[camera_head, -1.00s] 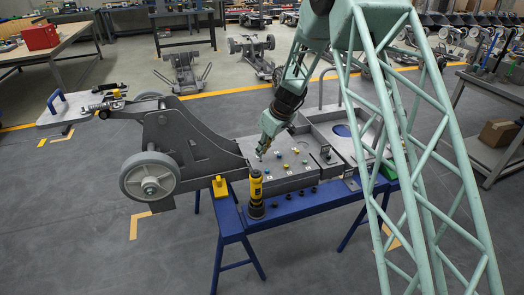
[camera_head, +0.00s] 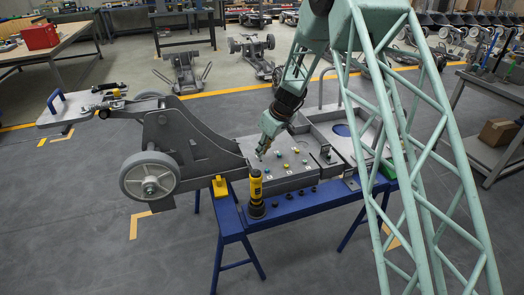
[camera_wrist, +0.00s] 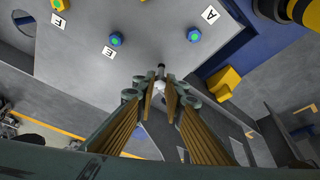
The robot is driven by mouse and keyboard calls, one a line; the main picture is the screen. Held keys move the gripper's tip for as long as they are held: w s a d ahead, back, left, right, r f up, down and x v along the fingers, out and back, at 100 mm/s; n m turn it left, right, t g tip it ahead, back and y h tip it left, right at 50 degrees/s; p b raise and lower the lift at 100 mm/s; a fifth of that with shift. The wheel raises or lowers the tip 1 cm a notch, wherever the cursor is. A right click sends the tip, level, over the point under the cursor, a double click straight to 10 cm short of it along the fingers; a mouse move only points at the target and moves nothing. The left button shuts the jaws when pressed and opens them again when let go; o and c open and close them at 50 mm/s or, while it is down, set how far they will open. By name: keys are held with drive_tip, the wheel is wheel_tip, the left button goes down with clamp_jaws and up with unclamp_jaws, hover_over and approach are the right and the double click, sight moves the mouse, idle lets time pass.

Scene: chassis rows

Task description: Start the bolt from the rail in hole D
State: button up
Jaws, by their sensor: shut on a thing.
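My gripper (camera_wrist: 158,88) is shut on a small bolt (camera_wrist: 161,71), its pale head between the fingertips and its dark shank pointing at the grey plate (camera_wrist: 150,52). In the head view my gripper (camera_head: 261,153) is low over the left part of the plate (camera_head: 283,184). Labels A (camera_wrist: 210,15), E (camera_wrist: 108,52) and F (camera_wrist: 59,20) can be read in the wrist view. No D label or hole D can be made out. I cannot tell whether the bolt tip touches the plate or is in a hole.
Blue-green fasteners sit by label A (camera_wrist: 193,34) and label E (camera_wrist: 115,39). A yellow-and-black tool (camera_head: 256,193) stands upright on the blue stand (camera_head: 290,208), beside a yellow block (camera_head: 220,187). Several dark pieces line the stand's front. A wheeled chassis (camera_head: 172,142) is at left.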

drive_tip(key=shift+f, duration=1.45)
idle(1.4)
drive_tip(key=shift+s+m+h+p, duration=0.1)
drive_tip(key=shift+m+h+p, duration=0.2)
drive_tip(key=shift+m+p, duration=0.6)
drive_tip(key=shift+m+t, duration=0.3)
drive_tip(key=shift+a+m+h+p, duration=0.1)
drive_tip(key=shift+m+h+p, duration=0.2)
drive_tip(key=shift+m+p, duration=0.75)
drive_tip(key=shift+s+f+m+t+p, duration=0.1)
drive_tip(key=shift+m+t+p, duration=0.2)
drive_tip(key=shift+p, duration=1.55)
drive_tip(key=shift+a+m+h+p, duration=0.1)
drive_tip(key=shift+m+h+p, duration=0.7)
drive_tip(key=shift+p, duration=3.4)
